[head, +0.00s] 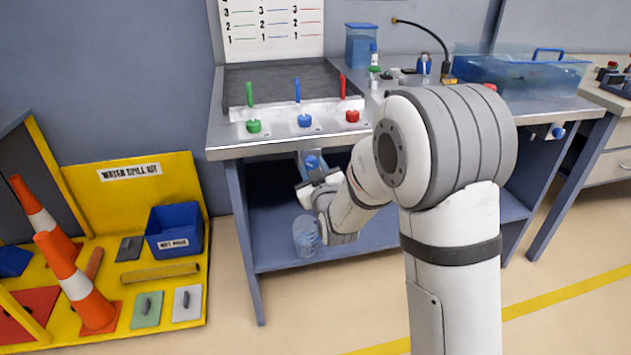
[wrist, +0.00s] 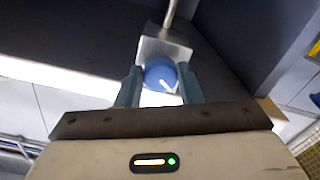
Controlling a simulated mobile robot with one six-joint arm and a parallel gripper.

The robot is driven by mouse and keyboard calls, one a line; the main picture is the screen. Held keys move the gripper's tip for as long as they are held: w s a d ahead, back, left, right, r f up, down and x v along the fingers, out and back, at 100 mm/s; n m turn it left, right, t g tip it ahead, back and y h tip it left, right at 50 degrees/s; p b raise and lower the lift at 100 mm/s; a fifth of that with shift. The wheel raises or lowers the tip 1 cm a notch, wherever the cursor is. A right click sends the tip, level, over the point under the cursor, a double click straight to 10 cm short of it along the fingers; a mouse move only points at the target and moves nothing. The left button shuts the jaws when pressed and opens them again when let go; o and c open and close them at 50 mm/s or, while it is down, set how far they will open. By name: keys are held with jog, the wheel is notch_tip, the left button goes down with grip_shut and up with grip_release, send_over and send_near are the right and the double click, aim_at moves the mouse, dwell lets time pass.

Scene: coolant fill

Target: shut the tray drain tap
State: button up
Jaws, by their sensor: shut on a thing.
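A round blue tap knob (head: 313,162) sits below the front edge of the bench, under the dark tray (head: 275,76). In the wrist view the blue knob (wrist: 160,73) lies between the two fingers, in front of a pale metal block with a thin pipe. A short white mark on the knob runs at a slant. My gripper (wrist: 158,88) is shut on the knob, a finger on each side. In the head view my wrist hides part of the tap. A clear jug (head: 305,236) stands below it, partly behind my arm.
Green, blue and red valves (head: 305,120) line the bench front. A clear blue tank (head: 520,75) stands at the right, with another blue knob (head: 558,132) below the bench edge.

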jog(key=m+b, duration=0.8)
jog(key=b, duration=0.1)
jog(key=shift+a+f+m, duration=0.1)
jog(key=shift+m, duration=0.2)
jog(key=shift+m+b, duration=0.6)
jog(key=shift+m, duration=0.1)
jog(key=shift+r, duration=0.2)
jog(key=o, duration=1)
jog(key=p+v, duration=0.1)
jog(key=v, duration=0.6)
jog(key=shift+s, duration=0.4)
